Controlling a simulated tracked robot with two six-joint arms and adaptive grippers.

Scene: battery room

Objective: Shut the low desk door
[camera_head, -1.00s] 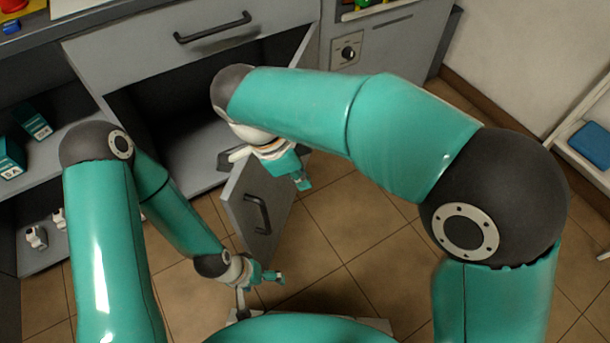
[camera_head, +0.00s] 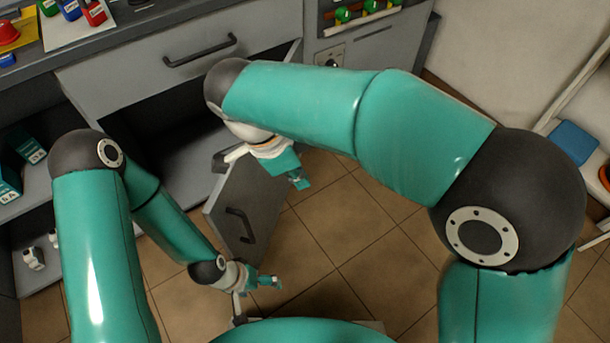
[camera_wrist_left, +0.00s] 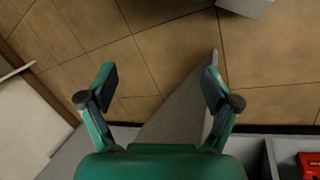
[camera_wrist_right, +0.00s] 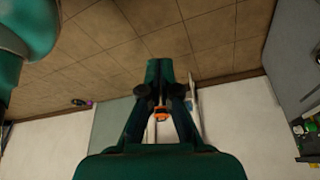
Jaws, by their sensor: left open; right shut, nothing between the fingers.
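The low desk door (camera_head: 262,188) is a grey panel with a dark bar handle (camera_head: 240,225). It stands open, swung out from the dark compartment under the drawer. My left gripper (camera_head: 275,283) is low, in front of the door and just below its handle in the head view. In the left wrist view its fingers (camera_wrist_left: 160,78) are spread, with a grey panel, seemingly the door (camera_wrist_left: 178,112), behind and between them. Contact cannot be told. My right gripper (camera_head: 301,183) is shut and empty, right of the door's upper part; its fingertips meet in the right wrist view (camera_wrist_right: 166,70).
A closed grey drawer (camera_head: 130,82) with a bar handle is above the compartment. Open shelves (camera_head: 35,185) with teal boxes are at left. A white shelf with a blue box (camera_head: 573,143) is at right. Tiled floor (camera_head: 340,225) right of the door is clear.

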